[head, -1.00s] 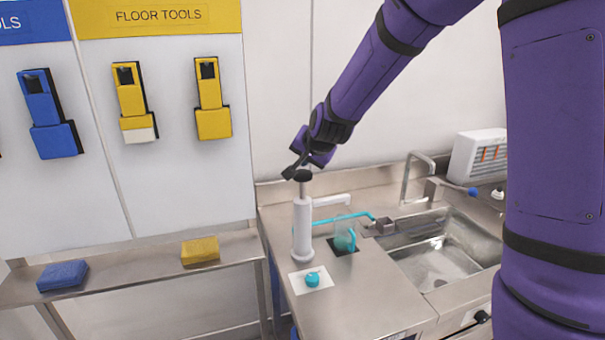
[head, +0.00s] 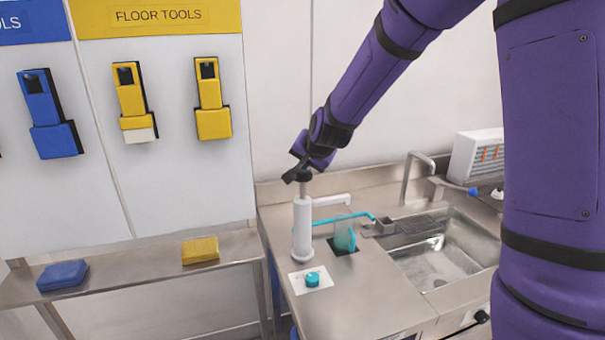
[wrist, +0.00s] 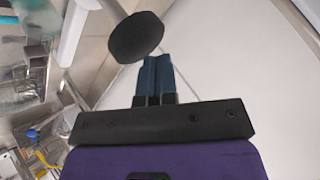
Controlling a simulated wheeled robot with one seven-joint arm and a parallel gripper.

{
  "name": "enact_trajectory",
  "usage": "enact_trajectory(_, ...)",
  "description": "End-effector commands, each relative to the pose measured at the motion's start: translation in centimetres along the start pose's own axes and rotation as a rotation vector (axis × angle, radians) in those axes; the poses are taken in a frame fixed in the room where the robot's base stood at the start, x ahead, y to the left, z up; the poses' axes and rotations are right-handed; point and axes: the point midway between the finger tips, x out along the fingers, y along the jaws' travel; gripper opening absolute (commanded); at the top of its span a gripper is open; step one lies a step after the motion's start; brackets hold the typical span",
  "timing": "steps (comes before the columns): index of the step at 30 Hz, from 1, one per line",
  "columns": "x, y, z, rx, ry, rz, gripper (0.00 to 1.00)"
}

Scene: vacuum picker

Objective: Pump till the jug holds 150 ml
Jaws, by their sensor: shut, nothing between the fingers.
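The white hand pump (head: 302,228) stands upright on the steel counter, its black knob (head: 304,175) raised on a thin rod and its white spout reaching right. In the wrist view the knob (wrist: 136,37) is just beyond my fingertips. My gripper (head: 297,170) is at the knob; its fingers (wrist: 155,62) are together with nothing between them. I cannot tell whether they touch the knob. The clear jug (head: 344,233) stands on a dark square right of the pump, below the spout. It shows teal in its lower part; I cannot read its level.
A teal tube (head: 345,218) runs behind the jug toward the sink (head: 440,262). A teal cap-like piece (head: 312,279) sits on a white card in front of the pump. A faucet (head: 410,180) rises behind.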

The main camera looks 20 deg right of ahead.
Motion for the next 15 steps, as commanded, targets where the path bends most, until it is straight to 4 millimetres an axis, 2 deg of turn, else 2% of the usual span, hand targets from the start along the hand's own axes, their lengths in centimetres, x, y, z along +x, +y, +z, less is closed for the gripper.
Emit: enact_trajectory(15,0.41,0.32,0.27,0.0,0.0,0.001,0.0)
